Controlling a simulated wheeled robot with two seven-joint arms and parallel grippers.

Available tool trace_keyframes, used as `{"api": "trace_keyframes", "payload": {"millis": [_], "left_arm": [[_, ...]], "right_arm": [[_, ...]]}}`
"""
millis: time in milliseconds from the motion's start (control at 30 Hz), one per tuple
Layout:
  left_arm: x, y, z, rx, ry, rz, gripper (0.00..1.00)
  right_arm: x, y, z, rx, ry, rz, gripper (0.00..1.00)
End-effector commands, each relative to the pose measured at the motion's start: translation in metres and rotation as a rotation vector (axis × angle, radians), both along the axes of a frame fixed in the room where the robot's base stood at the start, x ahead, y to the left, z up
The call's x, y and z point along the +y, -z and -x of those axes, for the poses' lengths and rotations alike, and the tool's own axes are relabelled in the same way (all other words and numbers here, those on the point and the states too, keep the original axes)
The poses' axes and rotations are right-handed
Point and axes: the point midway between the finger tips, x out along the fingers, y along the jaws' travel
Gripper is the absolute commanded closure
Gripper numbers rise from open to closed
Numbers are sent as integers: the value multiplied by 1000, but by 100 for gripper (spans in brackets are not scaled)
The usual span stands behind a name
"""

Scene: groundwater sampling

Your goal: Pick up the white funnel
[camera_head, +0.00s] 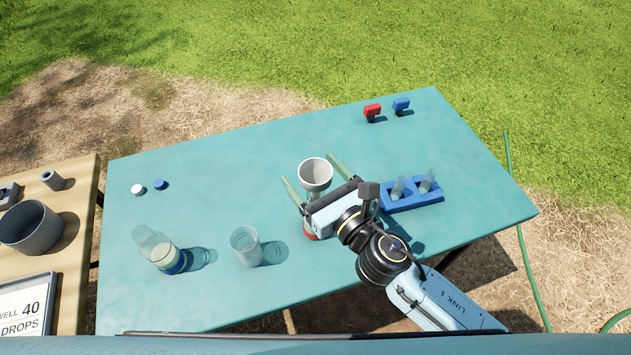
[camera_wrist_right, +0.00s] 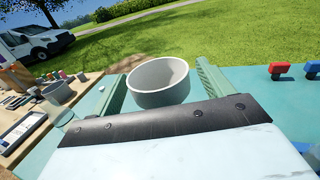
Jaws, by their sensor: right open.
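The white funnel (camera_head: 315,174) is upright near the middle of the teal table, its wide mouth facing up. My right gripper (camera_head: 314,172) is open, with one green finger on each side of the funnel. In the head view, gaps show between the fingers and the funnel's rim. In the right wrist view, the funnel's bowl (camera_wrist_right: 158,82) sits between the two open fingers (camera_wrist_right: 160,85). The funnel's lower part is mostly hidden by the gripper body. My left gripper is not in view.
A blue rack (camera_head: 412,204) with clear tubes stands right of my right gripper. A clear beaker (camera_head: 245,246) and a clear container with a blue base (camera_head: 160,251) stand front left. Red (camera_head: 372,111) and blue (camera_head: 401,105) pieces lie at the back.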

Motion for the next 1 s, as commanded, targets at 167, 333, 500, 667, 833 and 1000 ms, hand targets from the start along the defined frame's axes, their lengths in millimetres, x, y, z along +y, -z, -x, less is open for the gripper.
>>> {"api": "trace_keyframes", "payload": {"millis": [167,333,500,667,833,1000], "left_arm": [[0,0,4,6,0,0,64],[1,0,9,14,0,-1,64],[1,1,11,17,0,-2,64],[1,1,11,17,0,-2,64],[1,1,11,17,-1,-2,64],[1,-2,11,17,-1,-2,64]], "right_arm": [[8,1,-13,1,0,0,20],[8,1,-13,1,0,0,20],[8,1,-13,1,0,0,37],[8,1,-13,1,0,0,58],[8,0,-13,1,0,1,68],[8,-3,-13,0,0,0,68]]}}
